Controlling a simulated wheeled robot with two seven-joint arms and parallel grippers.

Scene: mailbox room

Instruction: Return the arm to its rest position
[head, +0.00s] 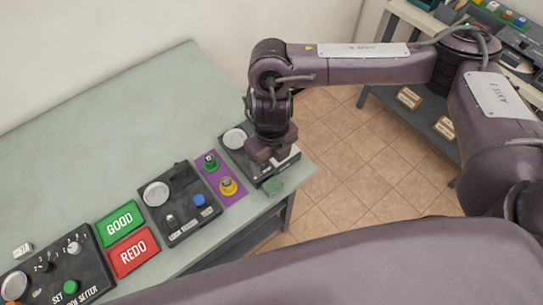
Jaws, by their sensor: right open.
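My right gripper (272,152) points down at the right end of the pale green table (110,120). It is over a dark control box (245,160) with a round white dial and hides part of that box's face. I see nothing held between its fingers. The picture does not show clearly whether the fingertips touch the box. My right arm comes in from the right and bends down at the wrist. My left gripper is not in view.
Along the table are a purple panel (221,179) with green and yellow knobs, another dial box (179,203), green GOOD (119,222) and red REDO (133,252) plates, and a setter box (52,270). A shelf (433,125) stands right, beyond open tiled floor (335,150).

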